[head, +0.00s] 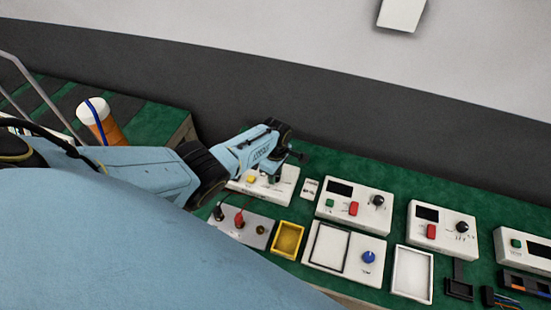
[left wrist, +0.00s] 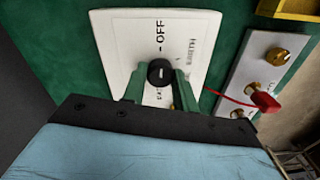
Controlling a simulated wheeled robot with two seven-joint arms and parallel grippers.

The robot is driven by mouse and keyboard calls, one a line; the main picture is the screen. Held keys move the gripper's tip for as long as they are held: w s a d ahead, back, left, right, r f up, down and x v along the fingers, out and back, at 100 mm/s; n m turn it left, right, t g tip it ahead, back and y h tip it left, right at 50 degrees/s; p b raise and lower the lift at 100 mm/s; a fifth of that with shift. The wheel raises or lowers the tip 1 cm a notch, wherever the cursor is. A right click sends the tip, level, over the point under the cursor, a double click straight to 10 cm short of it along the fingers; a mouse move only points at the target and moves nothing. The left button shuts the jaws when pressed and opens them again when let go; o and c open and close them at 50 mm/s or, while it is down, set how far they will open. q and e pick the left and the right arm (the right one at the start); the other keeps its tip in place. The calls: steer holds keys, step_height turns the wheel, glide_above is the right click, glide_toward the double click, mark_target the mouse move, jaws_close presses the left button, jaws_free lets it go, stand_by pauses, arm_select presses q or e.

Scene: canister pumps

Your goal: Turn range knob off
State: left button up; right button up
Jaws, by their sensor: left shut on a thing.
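A white box (left wrist: 155,50) with a black range knob (left wrist: 160,72) fills the middle of the left wrist view. The knob has a small pale mark, and the word OFF is printed on the panel above it. My left gripper (left wrist: 160,84) has its two green fingers on either side of the knob, shut on it. In the head view my left gripper (head: 284,168) reaches down over the far right part of the same white box (head: 284,190), and the knob is hidden there. My right gripper is not in view.
Several white instrument boxes with knobs and red switches, such as one box (head: 340,214), stand to the right on the green bench. A grey plate (head: 250,222) with red and black plugs and a yellow tray (head: 288,240) lie close by. A red lead (left wrist: 230,97) runs near my fingers.

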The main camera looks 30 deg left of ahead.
arm_select(q)
steer(key=shift+a+n, duration=0.1)
steer(key=shift+n, duration=0.4)
steer(key=o, duration=1)
step_height(320, 180, up, 6)
steer(key=p, duration=0.3)
steer(key=shift+w+r, duration=0.1)
steer(key=shift+r, duration=3.6)
